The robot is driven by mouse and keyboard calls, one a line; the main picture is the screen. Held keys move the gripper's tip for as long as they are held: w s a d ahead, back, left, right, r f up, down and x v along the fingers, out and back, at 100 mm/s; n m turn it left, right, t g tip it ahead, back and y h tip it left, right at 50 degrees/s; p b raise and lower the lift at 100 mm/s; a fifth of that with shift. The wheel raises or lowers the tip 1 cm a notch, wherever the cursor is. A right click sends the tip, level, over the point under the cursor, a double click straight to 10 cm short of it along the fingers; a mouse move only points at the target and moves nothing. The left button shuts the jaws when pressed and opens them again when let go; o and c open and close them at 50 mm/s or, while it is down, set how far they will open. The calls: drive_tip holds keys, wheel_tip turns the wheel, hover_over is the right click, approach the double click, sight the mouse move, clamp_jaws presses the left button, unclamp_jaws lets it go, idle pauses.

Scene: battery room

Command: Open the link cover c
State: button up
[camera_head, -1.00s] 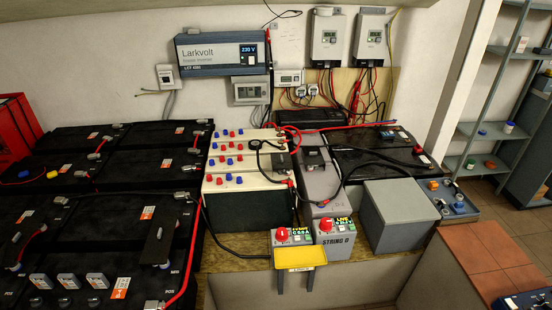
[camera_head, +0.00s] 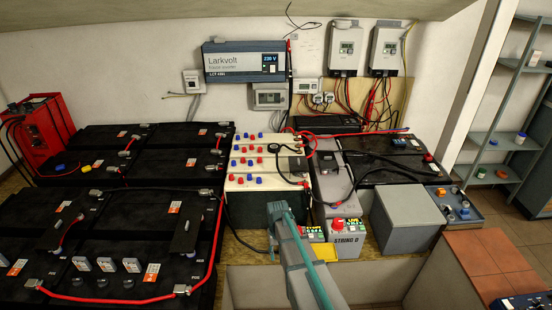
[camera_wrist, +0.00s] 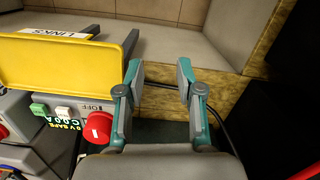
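My gripper (camera_wrist: 157,68) is open and empty in the wrist view, its two teal-edged fingers spread apart over a black cable. In the head view my gripper (camera_head: 280,212) is seen from behind, in front of the cream batteries; its fingers cannot be made out. No readable letter marks link cover c. A dark upright plate that may be a link cover (camera_head: 186,235) stands on the black battery bank at left, apart from my gripper. A similar small dark cover (camera_head: 298,164) sits by the cream batteries (camera_head: 265,182).
A yellow tray (camera_wrist: 62,68) labelled LINKS stands beside my gripper, with a red knob (camera_wrist: 98,127) close below it. A grey box (camera_head: 408,217) stands to the right. Red cables (camera_head: 110,299) and black cables run across the batteries. Tiled floor lies at right.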

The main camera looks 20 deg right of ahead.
drive_tip(key=shift+m+t, duration=0.3)
drive_tip(key=shift+m, duration=0.3)
drive_tip(key=w+d+r, duration=0.3)
drive_tip(key=w+r, duration=0.1)
drive_tip(key=w, duration=0.3)
drive_tip(key=w+d+r, duration=0.4)
drive_tip(key=w, duration=0.4)
drive_tip(key=w+d+r, duration=0.3)
drive_tip(key=w, duration=0.5)
drive_tip(key=shift+d+r+p, duration=0.3)
drive_tip(key=shift+r, duration=0.1)
wheel_tip(320, 180, up, 9)
hover_over(293, 170)
drive_tip(key=shift+f+m, duration=0.1)
drive_tip(key=shift+m, duration=0.2)
drive_tip(key=w+d+r, duration=0.4)
drive_tip(key=r, duration=0.3)
wheel_tip(293, 170, down, 11)
drive_tip(key=p, duration=0.3)
drive_tip(key=shift+d+p, duration=0.15)
drive_tip(key=shift+p, duration=0.15)
clamp_jaws()
